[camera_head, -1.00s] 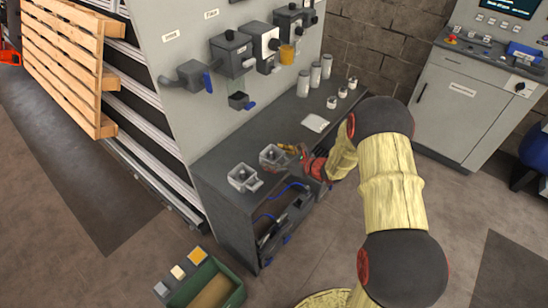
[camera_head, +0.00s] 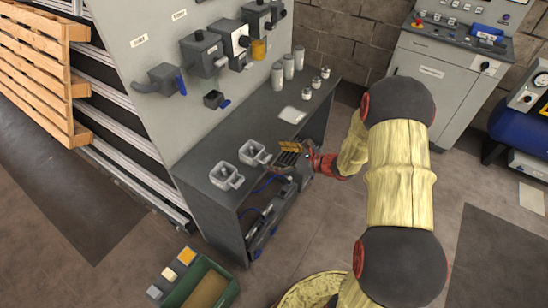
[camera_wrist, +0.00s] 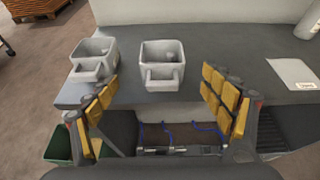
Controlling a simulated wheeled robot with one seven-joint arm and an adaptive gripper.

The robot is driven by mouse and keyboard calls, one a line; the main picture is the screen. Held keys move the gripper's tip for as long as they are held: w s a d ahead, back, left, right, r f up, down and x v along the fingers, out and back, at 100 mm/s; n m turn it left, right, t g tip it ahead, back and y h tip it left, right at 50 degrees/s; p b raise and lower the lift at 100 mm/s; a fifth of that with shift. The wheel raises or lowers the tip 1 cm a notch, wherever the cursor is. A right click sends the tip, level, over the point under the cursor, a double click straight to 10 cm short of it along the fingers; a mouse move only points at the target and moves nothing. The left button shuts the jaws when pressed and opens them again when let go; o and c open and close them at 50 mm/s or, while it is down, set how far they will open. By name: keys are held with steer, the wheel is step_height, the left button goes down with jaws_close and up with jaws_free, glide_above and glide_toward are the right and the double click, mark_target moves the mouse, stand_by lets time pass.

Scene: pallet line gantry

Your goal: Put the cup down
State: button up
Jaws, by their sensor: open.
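Two light grey square cups with side handles stand on the dark bench top. The left cup (camera_head: 226,177) and the right cup (camera_head: 254,153) sit side by side near the front edge; both look upright. In the wrist view the left cup (camera_wrist: 94,58) is beyond the left finger and the right cup (camera_wrist: 162,64) is ahead, between the line of the fingers. My gripper (camera_head: 296,149) is open and empty, with yellow padded fingers (camera_wrist: 168,104) spread apart. It is at the bench's front edge, apart from both cups.
The dark bench (camera_head: 215,133) also carries a white card (camera_head: 292,115), several pale canisters (camera_head: 288,67) and small jars (camera_head: 316,83). A wall panel (camera_head: 130,40) with dispensers rises behind. A green bin (camera_head: 205,283) stands on the floor. Open floor lies right of the bench.

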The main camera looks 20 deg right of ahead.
steer(key=s+a+r+n+g, duration=0.7)
steer(key=s+a+r+n, duration=0.85)
steer(key=r, duration=0.25)
steer(key=s+d+r+n+t+h, duration=0.1)
steer(key=s+d+r+n+h, duration=0.3)
steer(key=s+n, duration=0.2)
steer(key=s+d+r+n+h, duration=0.4)
steer(key=s+n, duration=0.3)
steer(key=s, duration=0.2)
steer(key=shift+s+r+t, duration=0.2)
steer(key=shift+r+t, duration=0.2)
steer(key=shift+r, duration=0.35)
